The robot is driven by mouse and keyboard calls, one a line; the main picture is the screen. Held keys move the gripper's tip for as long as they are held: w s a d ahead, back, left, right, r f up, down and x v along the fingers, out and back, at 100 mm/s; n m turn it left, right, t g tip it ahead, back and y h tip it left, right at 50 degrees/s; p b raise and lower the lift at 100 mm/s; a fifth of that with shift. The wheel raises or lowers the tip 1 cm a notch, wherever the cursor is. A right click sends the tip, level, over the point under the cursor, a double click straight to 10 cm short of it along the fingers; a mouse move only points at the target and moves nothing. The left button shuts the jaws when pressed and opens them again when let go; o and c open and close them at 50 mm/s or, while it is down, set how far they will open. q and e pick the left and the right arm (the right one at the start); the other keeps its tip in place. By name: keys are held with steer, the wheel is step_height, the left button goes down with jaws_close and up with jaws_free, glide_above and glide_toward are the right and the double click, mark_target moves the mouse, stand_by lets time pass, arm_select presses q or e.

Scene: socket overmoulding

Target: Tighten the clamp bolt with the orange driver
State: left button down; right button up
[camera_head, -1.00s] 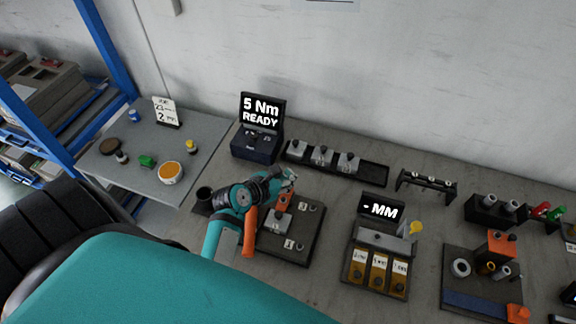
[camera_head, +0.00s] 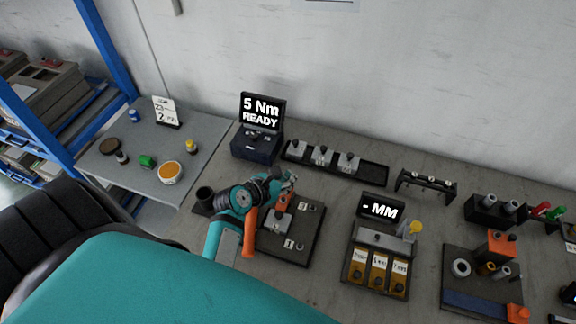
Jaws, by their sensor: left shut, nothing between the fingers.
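My left gripper (camera_head: 287,183) is over the far left part of a dark board (camera_head: 302,249) with numbered plates. It looks shut, with nothing seen between its fingers. A long orange handle-like piece (camera_head: 250,234) slants beside my wrist at the board's left edge; I cannot tell whether it is the orange driver or part of my arm. A small orange block (camera_head: 281,203) shows just below the fingers, over a grey plate on the board. The clamp bolt cannot be made out; my wrist and gripper cover that corner. My right gripper is out of view.
A torque display (camera_head: 260,115) reading "5 Nm READY" stands behind. A dark tray (camera_head: 372,174) with grey blocks lies right of it. A "- MM" gauge box (camera_head: 379,241) and an orange fixture (camera_head: 500,245) stand to the right. A side table (camera_head: 200,130) is at left.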

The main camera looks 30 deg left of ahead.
arm_select(q)
steer(key=shift+w+f, duration=0.1)
steer(key=shift+f, duration=0.4)
stand_by(1.6)
